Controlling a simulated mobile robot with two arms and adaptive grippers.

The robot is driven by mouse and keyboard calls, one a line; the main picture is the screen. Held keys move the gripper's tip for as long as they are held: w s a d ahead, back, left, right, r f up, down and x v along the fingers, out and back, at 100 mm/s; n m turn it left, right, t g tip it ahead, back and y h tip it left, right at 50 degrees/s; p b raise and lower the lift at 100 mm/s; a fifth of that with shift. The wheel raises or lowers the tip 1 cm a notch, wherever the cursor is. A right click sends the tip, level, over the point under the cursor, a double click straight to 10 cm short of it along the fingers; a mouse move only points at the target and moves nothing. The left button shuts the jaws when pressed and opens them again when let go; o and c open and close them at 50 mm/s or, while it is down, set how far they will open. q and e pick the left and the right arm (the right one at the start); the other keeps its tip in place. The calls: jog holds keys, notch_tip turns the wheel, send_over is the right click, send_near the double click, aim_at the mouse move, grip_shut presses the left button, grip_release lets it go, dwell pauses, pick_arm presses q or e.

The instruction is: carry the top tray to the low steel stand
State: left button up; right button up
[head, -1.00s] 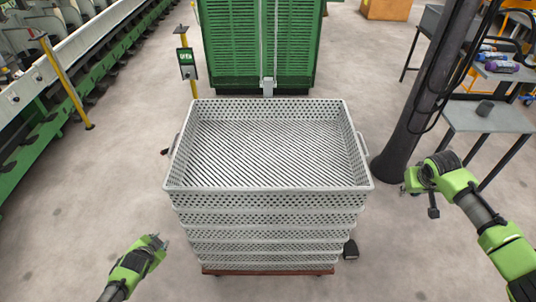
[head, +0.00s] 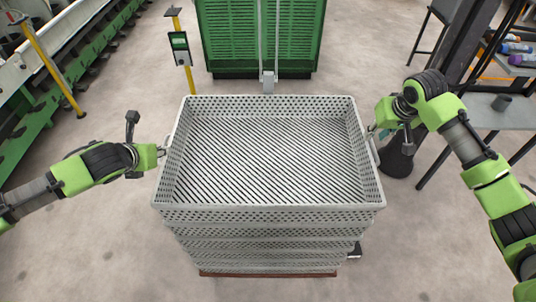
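The top tray (head: 268,212) is a grey perforated crate, empty, with a slatted floor. It sits on a stack of similar trays (head: 265,248), with no clear gap below it. My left gripper (head: 162,150) is at the tray's left side handle. My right gripper (head: 373,131) is at the right side handle (head: 373,148). The fingertips are too small to tell whether they close around the handles. I cannot make out a low steel stand for certain.
The stack stands on a reddish-brown base (head: 268,274). A green cabinet (head: 225,40) is behind it. A yellow post with a green box (head: 180,42) is at back left.

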aim_at(180, 161)
pick_arm(q)
jog(key=shift+d, duration=0.1)
pick_arm(e)
jog(key=shift+d, duration=0.1)
